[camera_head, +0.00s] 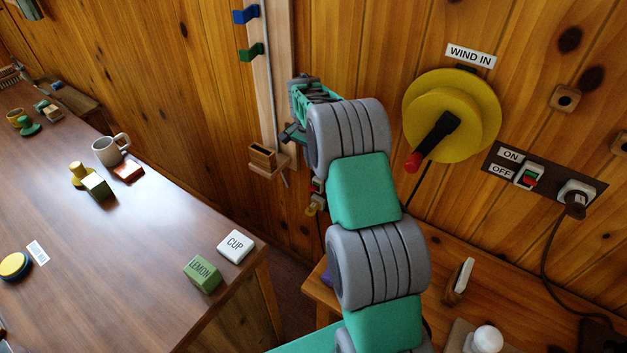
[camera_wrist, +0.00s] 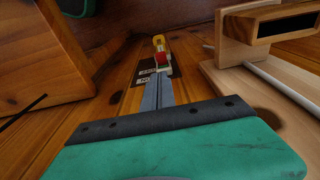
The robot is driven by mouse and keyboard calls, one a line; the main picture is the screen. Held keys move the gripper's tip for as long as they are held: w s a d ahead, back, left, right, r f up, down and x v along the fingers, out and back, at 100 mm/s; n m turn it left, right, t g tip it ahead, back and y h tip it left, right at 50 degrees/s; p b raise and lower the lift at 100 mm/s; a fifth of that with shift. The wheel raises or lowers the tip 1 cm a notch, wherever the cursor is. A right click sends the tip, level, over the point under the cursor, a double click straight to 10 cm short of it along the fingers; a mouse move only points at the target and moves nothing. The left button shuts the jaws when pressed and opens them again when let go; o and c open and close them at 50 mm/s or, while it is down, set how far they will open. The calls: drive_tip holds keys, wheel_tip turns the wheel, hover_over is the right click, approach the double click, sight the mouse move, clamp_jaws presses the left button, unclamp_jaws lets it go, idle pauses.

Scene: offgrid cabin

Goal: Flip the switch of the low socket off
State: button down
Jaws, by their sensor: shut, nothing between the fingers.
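The low socket is a dark plate (camera_wrist: 148,66) on the wood wall in the wrist view, with small white labels upside down in this view. A red part and a yellow plug (camera_wrist: 158,42) show on it just beyond my fingertips. My gripper (camera_wrist: 159,78) is shut and empty, its fingers pointing at the plate and overlapping the switch area. I cannot tell if they touch it, or which way the switch is set. In the head view my arm mostly hides this spot; only a sliver with the yellow plug (camera_head: 311,208) shows at its left.
A second switch (camera_head: 529,176) with ON and OFF labels and a black-plugged socket (camera_head: 576,195) are higher on the right. A yellow wheel (camera_head: 468,108) is above. A wooden rail with a small box (camera_head: 262,156) stands close left of my arm. A table (camera_head: 150,250) is left.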

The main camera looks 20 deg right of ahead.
sight(314, 187)
drive_tip(key=shift+f, duration=0.15)
drive_tip(key=f, duration=0.3)
drive_tip(key=f+p, duration=0.1)
drive_tip(key=f, duration=0.2)
drive_tip(key=d+f, duration=0.1)
drive_tip(key=f, duration=0.2)
drive_tip(key=shift+w+f+p, duration=0.35)
